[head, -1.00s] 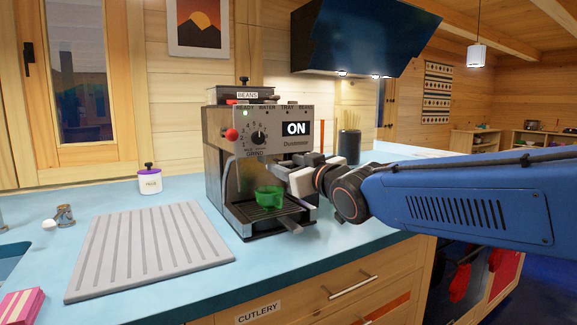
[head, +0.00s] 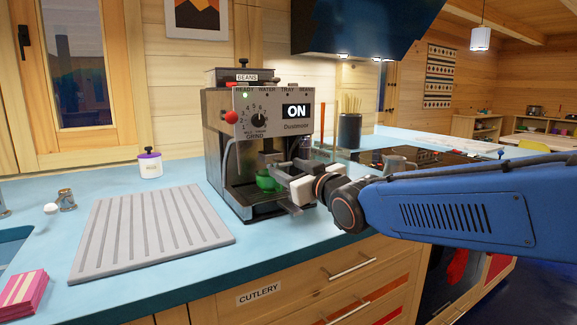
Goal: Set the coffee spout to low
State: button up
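The grey coffee machine (head: 217,130) stands on the blue counter, its display reading ON and a green light lit at READY. A green cup (head: 265,183) sits on its drip tray, in the bay where the spout is. The spout itself is dark, small and partly hidden, so its height setting cannot be read. My gripper (head: 276,170) reaches in from the right, its fingers at the front of the bay near the spout and the cup's upper part. The fingertips overlap the machine, and I cannot tell whether they touch or hold anything.
A red-knobbed lever (head: 231,117) and grind dial (head: 258,120) are on the machine's front. A ribbed grey mat (head: 150,235) lies to the left, with a white jar (head: 150,165) behind. A dark utensil holder (head: 349,130) and the hob are to the right.

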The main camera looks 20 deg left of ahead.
jog(key=shift+r, duration=0.15)
jog(key=shift+s+d+r, duration=0.1)
jog(key=shift+s+d, duration=0.3)
jog(key=v, duration=1.6)
jog(key=shift+d, duration=0.15)
jog(key=shift+d, duration=0.1)
jog(key=w+d+f+m+h, duration=0.1)
jog(key=d+f+m+h, duration=0.35)
jog(key=d, duration=0.75)
jog(key=w+d+f+m+h, duration=0.15)
jog(key=d+f+h, duration=0.35)
jog(key=d+f, duration=0.55)
jog(key=s+d+f+m+g+h, duration=0.2)
jog(key=s+d+f+m+g, duration=0.1)
jog(key=s+d+f, duration=0.3)
jog(key=s+d+f+m+g+h, duration=0.2)
jog(key=s+d+f, duration=0.5)
jog(key=s+d, duration=0.4)
jog(key=s+m+g, duration=0.1)
jog(key=s+g, duration=0.1)
jog(key=shift+s+d, duration=0.15)
jog(key=shift+s, duration=0.15)
